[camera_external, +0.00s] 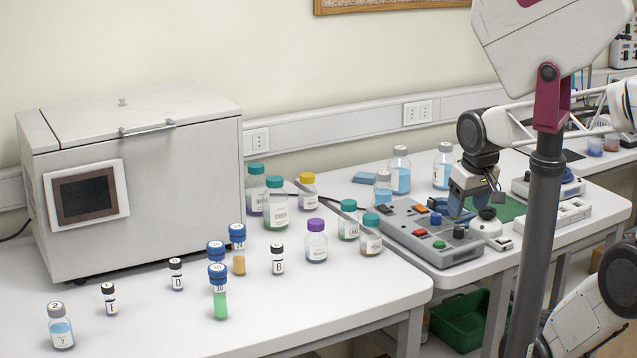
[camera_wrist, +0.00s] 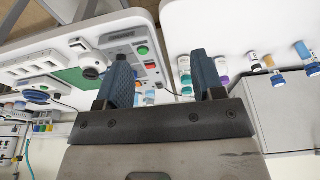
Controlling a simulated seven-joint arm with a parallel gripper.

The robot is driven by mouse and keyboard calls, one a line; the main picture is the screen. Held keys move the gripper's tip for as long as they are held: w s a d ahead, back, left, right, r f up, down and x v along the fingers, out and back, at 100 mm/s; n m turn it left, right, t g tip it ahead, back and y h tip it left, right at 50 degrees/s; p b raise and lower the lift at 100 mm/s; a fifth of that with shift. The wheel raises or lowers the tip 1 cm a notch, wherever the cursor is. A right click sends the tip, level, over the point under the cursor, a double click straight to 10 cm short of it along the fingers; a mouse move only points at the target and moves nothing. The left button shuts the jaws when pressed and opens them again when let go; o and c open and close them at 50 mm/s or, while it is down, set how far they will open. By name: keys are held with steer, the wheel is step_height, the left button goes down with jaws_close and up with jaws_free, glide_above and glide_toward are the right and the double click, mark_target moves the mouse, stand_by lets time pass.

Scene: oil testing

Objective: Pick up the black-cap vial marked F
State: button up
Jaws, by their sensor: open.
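The black-cap vial marked F (camera_external: 109,299) is a small white-labelled vial standing upright on the near white table at the left, in the external view. Two similar black-cap vials, D (camera_external: 176,274) and B (camera_external: 277,259), stand to its right. My gripper (camera_external: 462,203) is far off to the right, above the grey control box. In the wrist view my gripper (camera_wrist: 159,66) shows two blue fingers spread apart with nothing between them. Small vials show at the right of the wrist view, but I cannot tell which is F there.
A grey-capped bottle marked 2 (camera_external: 61,327) stands left of F. Blue-capped tubes (camera_external: 219,292) stand to the right, with several bottles behind. A large white box (camera_external: 150,190) is at the back. The control box (camera_external: 430,233) sits on the far table, past a gap.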

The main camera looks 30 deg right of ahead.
steer(key=w+a+r+m+g+y, duration=0.1)
steer(key=w+a+m+g+y, duration=0.2)
steer(key=w+a, duration=1.05)
steer(key=m+g+y, duration=0.2)
steer(key=m+y, duration=0.6)
glide_toward(111, 284)
steer(key=s+d+r, duration=0.2)
steer(key=d+r, duration=0.1)
steer(key=d, duration=0.4)
steer(key=s+d+r, duration=0.2)
steer(key=d, duration=0.5)
steer(key=w+a+f+m, duration=0.1)
steer(key=a+f, duration=0.1)
steer(key=a, duration=0.3)
steer(key=w+a+f+m+y, duration=0.1)
steer(key=a+f, duration=0.2)
steer(key=a, duration=0.3)
steer(key=w+a+f+m+y, duration=0.1)
steer(key=a+f+m, duration=0.1)
steer(key=a, duration=0.3)
steer(key=shift+a+f+g, duration=0.3)
steer(key=shift+a+f, duration=0.1)
steer(key=shift+f, duration=0.2)
steer(key=shift+w+a+f, duration=0.1)
steer(key=shift+a+f, duration=0.15)
steer(key=shift+a, duration=0.2)
steer(key=shift+x, duration=1.3)
